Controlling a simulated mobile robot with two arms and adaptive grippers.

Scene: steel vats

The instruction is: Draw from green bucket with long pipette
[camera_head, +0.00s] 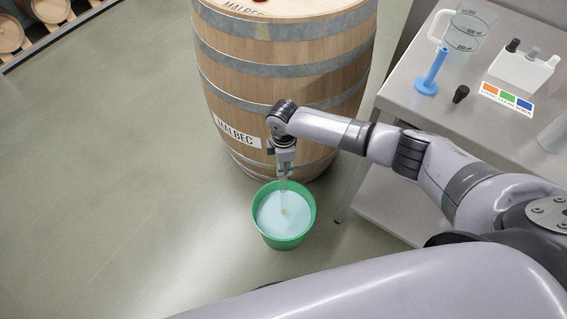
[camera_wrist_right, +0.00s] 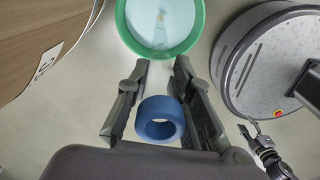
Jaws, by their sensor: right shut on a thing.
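The green bucket (camera_head: 284,241) stands on the floor in front of the barrel, holding pale blue liquid with a small yellowish spot in it. It also shows at the top of the right wrist view (camera_wrist_right: 196,42). My right gripper (camera_head: 284,172) is above the bucket, pointing down, shut on the long pipette (camera_head: 283,184). The pipette's clear tube reaches down towards the liquid; I cannot tell where its tip ends. Its blue ring-shaped top (camera_wrist_right: 160,118) sits between the fingers in the wrist view. My left gripper (camera_wrist_right: 249,128) shows small at the lower right there, fingers apart and empty.
A wooden barrel (camera_head: 280,85) labelled Malbec stands just behind the bucket. A steel table (camera_head: 420,99) at right bears a jug (camera_head: 463,45), a blue stand (camera_head: 431,74), a white bottle holder (camera_head: 521,72) and a colour card (camera_head: 507,99). Floor at left is clear.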

